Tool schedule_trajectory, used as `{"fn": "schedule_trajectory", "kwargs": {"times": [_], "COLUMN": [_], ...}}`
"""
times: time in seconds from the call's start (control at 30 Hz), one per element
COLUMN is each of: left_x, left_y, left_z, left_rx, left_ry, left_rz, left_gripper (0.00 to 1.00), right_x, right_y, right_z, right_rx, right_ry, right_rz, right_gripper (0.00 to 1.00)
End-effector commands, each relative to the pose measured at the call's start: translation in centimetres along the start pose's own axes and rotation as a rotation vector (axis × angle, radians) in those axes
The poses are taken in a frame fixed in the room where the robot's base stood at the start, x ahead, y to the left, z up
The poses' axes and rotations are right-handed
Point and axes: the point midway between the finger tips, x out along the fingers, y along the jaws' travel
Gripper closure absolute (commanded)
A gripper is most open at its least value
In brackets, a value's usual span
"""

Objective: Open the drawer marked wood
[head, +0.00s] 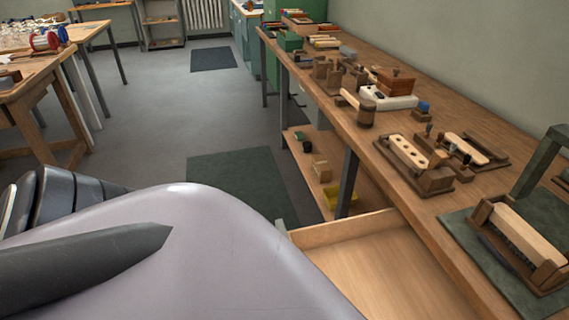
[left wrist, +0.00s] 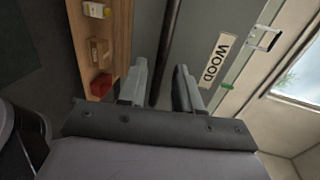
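The drawer marked WOOD stands pulled out; its bare wooden inside (head: 385,270) shows at the bottom of the head view. In the left wrist view its grey-green front (left wrist: 203,30) carries the white WOOD label (left wrist: 216,60), turned sideways. My left gripper (left wrist: 160,70) is in front of it, its fingers apart. A long dark bar, seemingly the handle (left wrist: 169,35), runs between the fingers, with a gap visible on both sides. In the head view my left gripper is hidden behind my pale arm. My right gripper is not in view.
The workbench (head: 470,130) on the right holds wooden brush blocks, jigs and a green mat (head: 485,250). A low shelf (head: 325,185) and dark leg (head: 347,183) are under it. Another table (head: 25,85) stands left. The floor between is clear, with a dark mat (head: 240,175).

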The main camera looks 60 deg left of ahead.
Motion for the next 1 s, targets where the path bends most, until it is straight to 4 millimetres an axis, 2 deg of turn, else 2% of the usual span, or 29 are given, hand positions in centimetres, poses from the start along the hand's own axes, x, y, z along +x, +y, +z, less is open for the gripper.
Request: {"fn": "schedule_trajectory", "kwargs": {"times": [0.1,0.3,1.0], "left_x": [-2.0,-3.7,-3.9], "left_y": [0.1,0.0,0.0], "left_z": [0.0,0.0,0.0], "left_rx": [0.000,0.000,0.000], "left_ry": [0.000,0.000,0.000], "left_rz": [0.003,0.000,0.000], "left_gripper": [0.67,0.67,0.67], "right_x": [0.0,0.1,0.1], "right_y": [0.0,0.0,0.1], "right_z": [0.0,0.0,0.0], "right_rx": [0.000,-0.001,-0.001], "right_ry": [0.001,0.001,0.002], "right_rz": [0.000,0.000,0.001], "right_gripper": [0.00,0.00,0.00]}}
